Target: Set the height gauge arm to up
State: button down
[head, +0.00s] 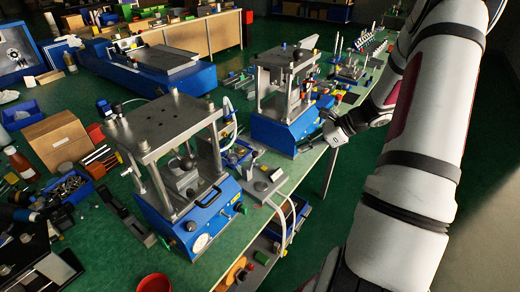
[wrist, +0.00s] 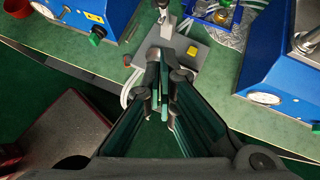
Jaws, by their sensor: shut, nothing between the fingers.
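A grey base plate (head: 262,181) with a small upright post and a dark-tipped part stands between the two blue presses; I take it for the height gauge, though it is too small to be sure. In the wrist view a grey block (wrist: 198,62) with a short light lever lies just beyond my fingertips and is partly covered by them. I cannot tell the arm's exact position. My gripper (wrist: 164,82) is shut and empty. In the head view my gripper (head: 322,140) hangs near the bench edge, right of the plate and in front of the right press.
A large blue press (head: 205,210) stands left of the plate, and another press (head: 282,128) stands behind it to the right. White hoses (head: 285,215) hang at the bench's front edge. A red bin (head: 155,283) is at the bottom. Open floor lies right of the bench.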

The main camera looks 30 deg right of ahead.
aim_at(256, 157)
jog(key=w+a+r+p+x, duration=0.1)
jog(key=r+p+x, duration=0.1)
jog(key=x, duration=1.1)
jog(key=shift+w+a, duration=0.15)
jog(key=shift+r, duration=0.1)
jog(key=shift+w, duration=0.1)
jog(key=shift+w+a+r+b, duration=0.35)
jog(key=shift+w+a, duration=0.1)
jog(key=shift+w, duration=0.3)
jog(key=shift+r, duration=0.2)
